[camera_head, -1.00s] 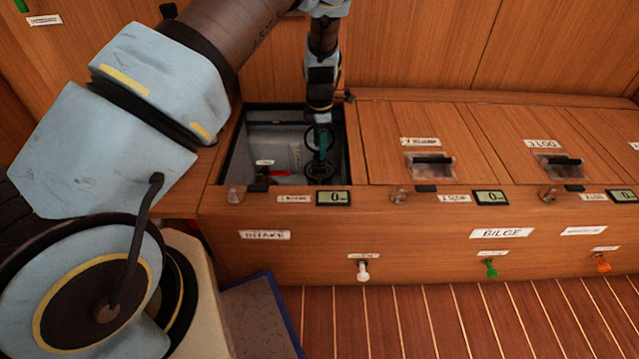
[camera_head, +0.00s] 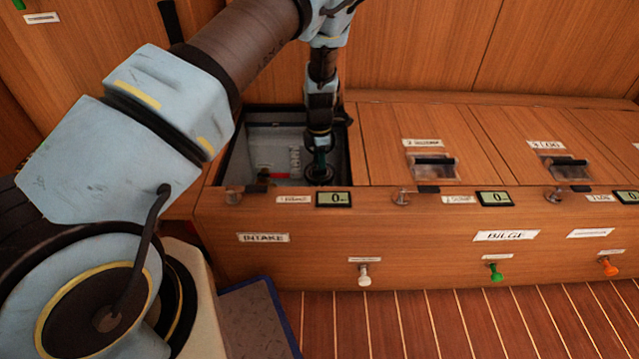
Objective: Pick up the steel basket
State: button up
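My gripper (camera_head: 319,160) reaches straight down into the open intake compartment (camera_head: 236,160) at the left of the bench. Its fingers are small and dark, and I cannot tell whether they are open or shut. A dark round fitting (camera_head: 320,177) lies right at the fingertips, with a teal part above it. I cannot make out a steel basket clearly; my gripper and arm cover that spot.
A small dark fitting (camera_head: 263,175) and a white label stand inside the compartment to the left. The compartment's rim and walls are close around my gripper. Closed lids with latches (camera_head: 433,166) continue to the right. A white knob (camera_head: 363,275) projects from the front.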

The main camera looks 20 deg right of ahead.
grip_shut()
jog(key=shift+r, duration=0.1)
dwell(0.5)
notch_tip(320, 180, up, 18)
jog(key=p, duration=0.5)
jog(key=shift+p, duration=0.55)
dwell(0.4)
